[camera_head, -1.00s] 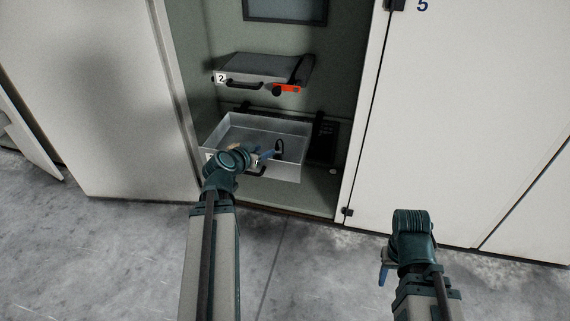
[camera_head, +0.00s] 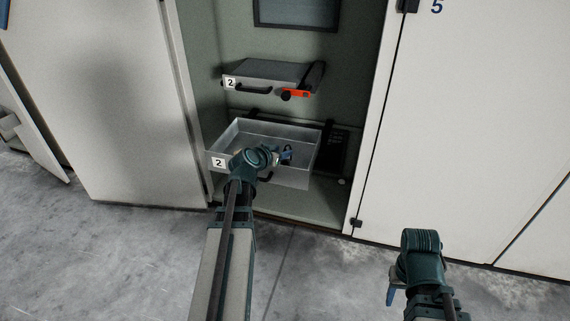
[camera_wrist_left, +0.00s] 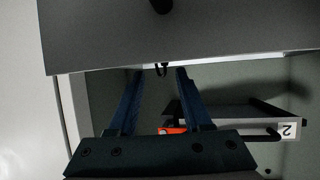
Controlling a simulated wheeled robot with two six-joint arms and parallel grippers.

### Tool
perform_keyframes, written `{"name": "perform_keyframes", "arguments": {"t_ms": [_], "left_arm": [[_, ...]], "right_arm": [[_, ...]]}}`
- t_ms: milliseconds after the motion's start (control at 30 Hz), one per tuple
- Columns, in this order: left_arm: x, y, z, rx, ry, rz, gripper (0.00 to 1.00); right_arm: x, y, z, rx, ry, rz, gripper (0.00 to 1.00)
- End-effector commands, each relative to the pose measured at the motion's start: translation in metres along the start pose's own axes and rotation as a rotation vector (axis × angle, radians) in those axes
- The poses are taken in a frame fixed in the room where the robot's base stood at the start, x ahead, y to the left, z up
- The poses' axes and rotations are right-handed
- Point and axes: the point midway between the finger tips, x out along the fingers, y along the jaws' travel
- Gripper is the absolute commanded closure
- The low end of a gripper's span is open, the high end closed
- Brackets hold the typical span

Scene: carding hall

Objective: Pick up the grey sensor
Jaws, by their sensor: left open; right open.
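In the left wrist view the loop appears between the fingertips. My right gripper (camera_head: 391,292) is open and empty over the floor at the right.
A closed drawer (camera_head: 268,72), also marked 2, sits above the open one, with an orange-red piece (camera_head: 296,93) at its front. A dark box (camera_head: 336,150) lies right of the open drawer. White cabinet doors (camera_head: 120,110) flank the opening. The floor in front is clear.

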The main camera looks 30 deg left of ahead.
Motion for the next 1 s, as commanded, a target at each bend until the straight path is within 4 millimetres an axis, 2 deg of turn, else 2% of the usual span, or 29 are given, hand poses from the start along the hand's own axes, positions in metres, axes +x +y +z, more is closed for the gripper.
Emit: {"name": "perform_keyframes", "arguments": {"t_ms": [167,433,700,1000], "left_arm": [[0.010,-0.003,0.003,0.000,0.000,0.000,0.51],[0.048,-0.009,0.007,0.001,-0.001,0.000,0.51],[0.051,-0.007,0.005,0.000,0.000,0.000,0.51],[0.051,-0.007,0.005,0.000,0.000,0.000,1.00]], "right_arm": [[0.007,-0.001,0.000,0.000,0.000,0.000,0.50],[0.027,-0.003,-0.002,0.000,0.002,0.000,0.50],[0.026,-0.003,-0.002,0.000,0.002,0.000,0.50],[0.026,-0.003,-0.002,0.000,0.002,0.000,0.50]]}}
